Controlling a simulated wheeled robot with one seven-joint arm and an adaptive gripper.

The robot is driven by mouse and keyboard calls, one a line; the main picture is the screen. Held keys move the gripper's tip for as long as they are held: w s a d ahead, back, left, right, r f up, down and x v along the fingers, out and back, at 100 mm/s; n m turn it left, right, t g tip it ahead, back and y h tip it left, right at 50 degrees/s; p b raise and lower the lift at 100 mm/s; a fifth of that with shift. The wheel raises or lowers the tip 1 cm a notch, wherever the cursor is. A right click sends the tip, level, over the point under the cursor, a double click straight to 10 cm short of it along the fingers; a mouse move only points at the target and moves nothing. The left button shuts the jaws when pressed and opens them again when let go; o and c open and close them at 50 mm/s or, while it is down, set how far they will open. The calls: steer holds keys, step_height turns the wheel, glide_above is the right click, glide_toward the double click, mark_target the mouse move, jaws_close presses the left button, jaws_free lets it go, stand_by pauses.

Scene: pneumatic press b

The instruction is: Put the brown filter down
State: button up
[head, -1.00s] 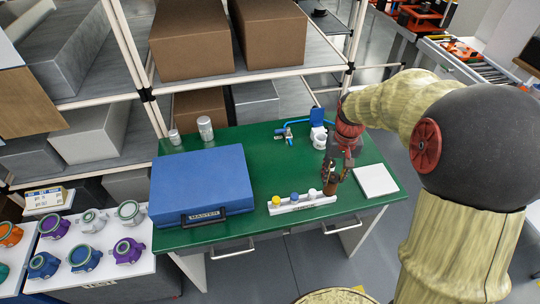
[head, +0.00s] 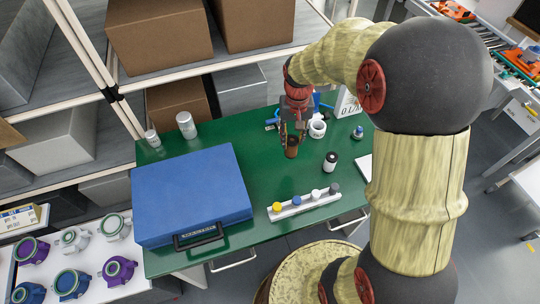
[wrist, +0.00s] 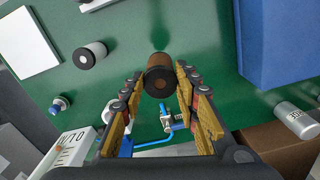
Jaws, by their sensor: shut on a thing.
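The brown filter (head: 291,152) is a short brown cylinder with a dark end ring. My gripper (head: 292,134) is shut on it above the green table (head: 262,178), in the open area right of the blue case. In the wrist view the filter (wrist: 160,78) sits between the two fingertips of my gripper (wrist: 160,70), with green tabletop around it. I cannot tell whether its lower end touches the table.
A blue case (head: 195,195) stands left. A white rack (head: 305,203) with coloured caps lies near the front edge. A black-and-white cylinder (head: 330,161) stands right, a white cup (head: 317,129) behind. Bare table lies between case and cylinder.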

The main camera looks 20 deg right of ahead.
steer(key=w+a+f+b, duration=0.1)
steer(key=w+a+f, duration=0.1)
steer(key=a+f, duration=0.4)
steer(key=shift+a+f+b, duration=0.35)
steer(key=shift+f, duration=1.6)
steer(key=shift+f, duration=0.2)
steer(key=o, duration=1.2)
steer(key=shift+o, duration=0.2)
steer(key=shift+r, duration=0.15)
